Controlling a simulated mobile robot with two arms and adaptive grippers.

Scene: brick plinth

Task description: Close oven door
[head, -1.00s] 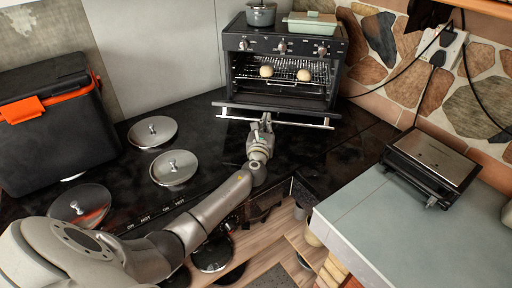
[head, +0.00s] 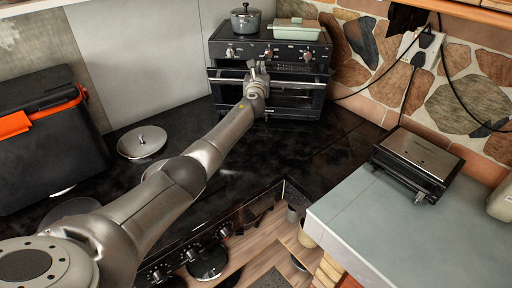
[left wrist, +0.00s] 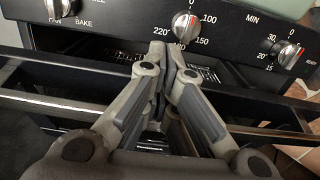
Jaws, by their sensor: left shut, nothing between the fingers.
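The black toaster oven (head: 228,50) stands at the back of the dark counter. Its door (head: 290,101) is raised close to upright, with a narrow gap along the top. In the left wrist view the door's top edge and metal handle bar (left wrist: 55,103) cross the picture, and the rack shows through the gap behind. My left gripper (head: 257,70) is shut and empty at the middle of the door's upper edge. Its fingertips also show in the left wrist view (left wrist: 165,52), below the knobs; whether they touch the door is unclear. My right gripper is out of view.
A grey pot (head: 245,20) and a pale green dish (head: 297,30) stand on the oven. A metal grill (head: 418,160) with cables sits at right.

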